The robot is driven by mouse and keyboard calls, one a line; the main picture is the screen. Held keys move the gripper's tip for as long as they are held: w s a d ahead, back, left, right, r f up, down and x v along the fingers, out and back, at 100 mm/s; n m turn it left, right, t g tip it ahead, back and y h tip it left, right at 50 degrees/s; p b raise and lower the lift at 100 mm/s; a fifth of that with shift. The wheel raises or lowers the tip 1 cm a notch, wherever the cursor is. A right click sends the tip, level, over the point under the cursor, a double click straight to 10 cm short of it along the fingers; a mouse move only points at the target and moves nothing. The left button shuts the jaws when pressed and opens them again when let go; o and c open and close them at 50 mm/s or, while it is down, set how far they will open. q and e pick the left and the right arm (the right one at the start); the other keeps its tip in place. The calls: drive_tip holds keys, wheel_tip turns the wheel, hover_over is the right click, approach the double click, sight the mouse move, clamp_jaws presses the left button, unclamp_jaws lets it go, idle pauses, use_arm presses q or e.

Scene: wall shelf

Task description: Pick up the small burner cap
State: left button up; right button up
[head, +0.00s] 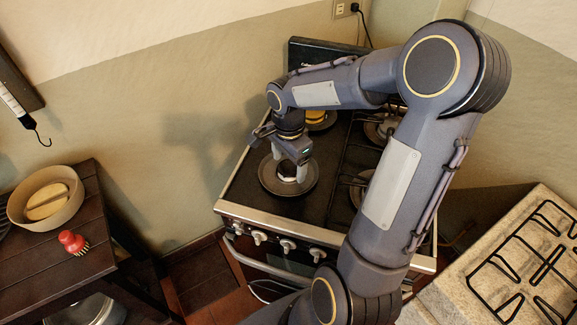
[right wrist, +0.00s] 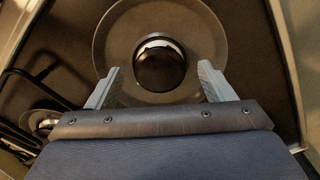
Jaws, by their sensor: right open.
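The small burner cap (right wrist: 158,69) is a dark round disc with a shiny rim. It sits in the middle of a wide round burner plate (right wrist: 212,40) on the stove. In the head view the plate (head: 268,187) is at the stove's front left, and the cap is mostly hidden by my gripper. My right gripper (head: 292,170) points down over the plate. In the right wrist view its two fingers (right wrist: 158,88) are spread apart with nothing between them, on either side of the cap's near edge. My left gripper is not in view.
The stove (head: 328,205) has a front rail with knobs (head: 288,246) and other burners, one with a yellow piece (head: 316,115). A wooden table at left holds a bowl (head: 18,207) and a red brush (head: 70,241). A stone counter with a grate (head: 540,260) is at right.

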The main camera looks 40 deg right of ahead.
drive_tip(key=c, duration=1)
drive_tip(key=shift+c, duration=0.2)
drive_tip(key=shift+r, duration=0.15)
